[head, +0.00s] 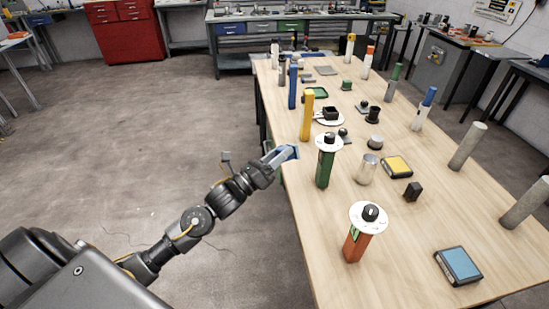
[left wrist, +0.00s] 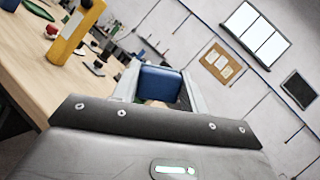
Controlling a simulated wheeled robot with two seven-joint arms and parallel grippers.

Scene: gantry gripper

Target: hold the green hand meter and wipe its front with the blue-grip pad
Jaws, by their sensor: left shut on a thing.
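The green hand meter (head: 325,168) stands upright near the left edge of the table, with a white disc and black knob on top. My left gripper (head: 284,154) is just left of it, apart from it, at the table edge. It is shut on a blue block, which looks like the grip of the blue-grip pad (head: 291,152). In the left wrist view the blue block (left wrist: 160,84) sits between the two pale fingers; the pad's wiping face is hidden. My right gripper is not in view.
An orange meter (head: 356,243) with a white disc stands nearer. A yellow post (head: 307,115) stands behind the green meter. A metal cup (head: 367,169), a yellow-topped block (head: 397,167) and a blue-topped block (head: 458,266) are to the right.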

